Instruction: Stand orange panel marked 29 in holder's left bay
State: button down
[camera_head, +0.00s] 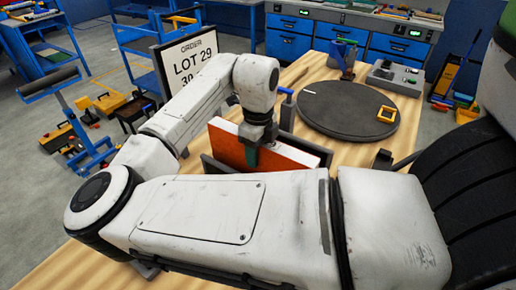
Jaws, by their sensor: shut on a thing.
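The orange panel (228,147) is upright on its edge, with a pale top edge, in the middle of the picture. No number shows on it, and my forearm hides its lower part. My gripper (254,156) points down and is shut on the panel's upper edge. The dark holder (212,166) shows as low grey walls around the panel. The panel appears to be within or just above the holder. I cannot tell which bay it is over, or whether it touches the bottom.
An order sign (193,62) reading LOT 29 stands behind my arm. A blue-handled tool (287,108) stands near the holder.

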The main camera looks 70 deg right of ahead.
jog(key=shift+w, duration=0.15)
dwell(0.6)
jog(key=shift+c, duration=2.2)
grip_release()
jog(key=shift+f, duration=0.1)
notch_tip(320, 180, up, 11)
jog(key=shift+f, duration=0.1)
